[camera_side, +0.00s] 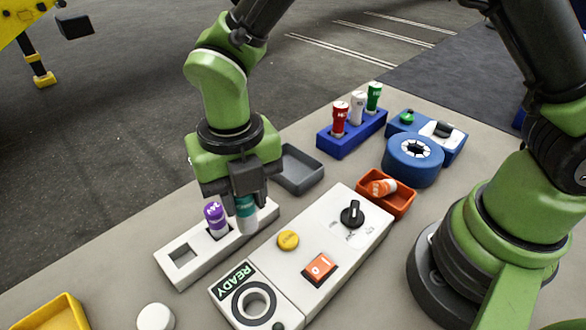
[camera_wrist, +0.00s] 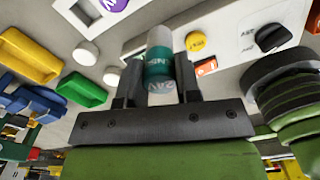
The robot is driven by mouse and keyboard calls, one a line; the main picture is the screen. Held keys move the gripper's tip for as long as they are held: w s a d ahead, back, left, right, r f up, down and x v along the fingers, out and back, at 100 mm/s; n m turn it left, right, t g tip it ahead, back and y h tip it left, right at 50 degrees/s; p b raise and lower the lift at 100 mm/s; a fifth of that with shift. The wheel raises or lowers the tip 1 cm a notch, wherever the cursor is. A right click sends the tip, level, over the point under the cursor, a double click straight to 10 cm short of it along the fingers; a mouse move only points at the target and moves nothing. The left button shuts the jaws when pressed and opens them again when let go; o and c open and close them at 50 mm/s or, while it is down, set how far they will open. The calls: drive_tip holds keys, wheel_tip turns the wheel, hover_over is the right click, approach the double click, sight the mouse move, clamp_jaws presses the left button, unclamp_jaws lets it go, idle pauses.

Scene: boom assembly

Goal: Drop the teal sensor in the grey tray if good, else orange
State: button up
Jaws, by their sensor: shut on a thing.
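The teal sensor (camera_side: 246,207) has a white end and stands at the right end of the white rack. My gripper (camera_side: 247,193) is shut on it. In the wrist view the teal sensor (camera_wrist: 159,66) sits between the two fingers of my gripper (camera_wrist: 160,88). In the side view its lower end is at the rack (camera_side: 176,257); I cannot tell whether it is still seated. The grey tray (camera_side: 299,170) is empty in the part I see, behind my gripper. The orange tray (camera_side: 398,204) holds an orange sensor (camera_side: 382,188).
A purple sensor (camera_side: 215,219) stands in the rack beside the teal one. A white test box (camera_side: 330,240) has a READY display (camera_side: 236,281), round socket, yellow button, orange switch and black knob. A blue rack (camera_side: 350,137) holds red, white and green sensors. A yellow tray (camera_side: 55,314) lies front left.

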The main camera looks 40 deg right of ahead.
drive_tip(key=w+d+m, duration=0.4)
drive_tip(key=w+d, duration=0.3)
drive_tip(key=d, duration=0.5)
drive_tip(key=m, duration=0.2)
hover_over(297, 168)
drive_tip(key=f, duration=0.2)
drive_tip(key=shift+f, duration=2.4)
drive_tip(key=o, duration=1)
drive_tip(key=shift+o, duration=0.2)
wheel_tip(297, 168, up, 10)
